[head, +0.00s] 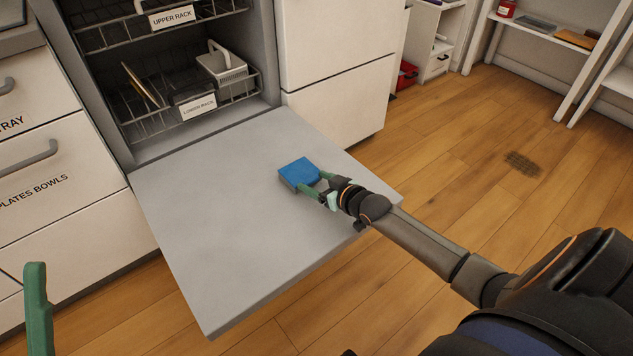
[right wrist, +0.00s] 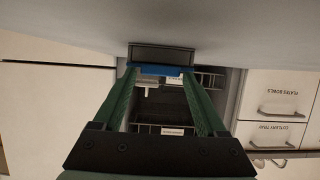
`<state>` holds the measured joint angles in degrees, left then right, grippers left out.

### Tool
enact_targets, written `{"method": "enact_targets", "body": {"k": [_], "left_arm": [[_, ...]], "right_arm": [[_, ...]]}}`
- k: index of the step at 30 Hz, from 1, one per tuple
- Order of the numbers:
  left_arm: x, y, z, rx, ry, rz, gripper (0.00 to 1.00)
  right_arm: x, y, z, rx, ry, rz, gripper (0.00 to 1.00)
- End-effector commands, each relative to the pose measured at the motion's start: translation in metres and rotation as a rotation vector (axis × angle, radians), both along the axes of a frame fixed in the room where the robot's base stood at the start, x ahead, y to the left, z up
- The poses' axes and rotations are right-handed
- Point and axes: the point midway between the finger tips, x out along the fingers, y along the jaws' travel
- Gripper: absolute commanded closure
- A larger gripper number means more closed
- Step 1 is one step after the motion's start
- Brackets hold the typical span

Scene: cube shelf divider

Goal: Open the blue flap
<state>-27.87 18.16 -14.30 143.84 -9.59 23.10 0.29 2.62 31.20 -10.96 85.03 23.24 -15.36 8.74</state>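The blue flap (head: 298,173) is a small square blue lid on the inner face of the lowered dishwasher door (head: 225,220). My right gripper (head: 319,182) is at its near right edge, with green fingers spread apart. In the right wrist view, the flap shows as a thin blue strip (right wrist: 160,70) under a dark grey housing (right wrist: 162,53), spanning the gap between the fingertips. Whether the fingertips touch it I cannot tell. The flap looks flat and closed. One green finger of my left gripper (head: 38,310) shows at the lower left, away from the door.
The dishwasher's lower rack (head: 190,95) holds a light basket (head: 222,70), with the upper rack (head: 165,20) above it. White drawers (head: 45,165) stand on the left and a white cabinet (head: 335,110) on the right. Most of the door is clear.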

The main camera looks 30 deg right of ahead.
Motion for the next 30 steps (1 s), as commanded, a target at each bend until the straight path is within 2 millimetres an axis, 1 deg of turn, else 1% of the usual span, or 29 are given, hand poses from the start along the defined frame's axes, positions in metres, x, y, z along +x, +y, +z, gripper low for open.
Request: {"method": "enact_targets", "body": {"k": [1, 2, 19, 30], "left_arm": [[0.0, -0.0001, 0.0001, 0.0, -0.001, 0.0, 0.5], [0.0, -0.0001, 0.0001, 0.0, -0.001, 0.0, 0.5], [-0.0001, 0.0, 0.0005, -0.001, -0.002, 0.0, 0.5], [0.0002, 0.0003, 0.0008, -0.005, -0.003, 0.002, 0.5]], "right_arm": [[-0.0001, 0.0001, -0.0001, 0.0, 0.0, 0.0, 0.32], [-0.0001, 0.0001, -0.0001, 0.0, 0.0, 0.0, 0.36], [-0.0003, 0.0001, -0.0001, 0.0, 0.0, 0.0, 1.0], [-0.0003, 0.0002, -0.0002, 0.0, 0.0, 0.0, 1.0]]}}
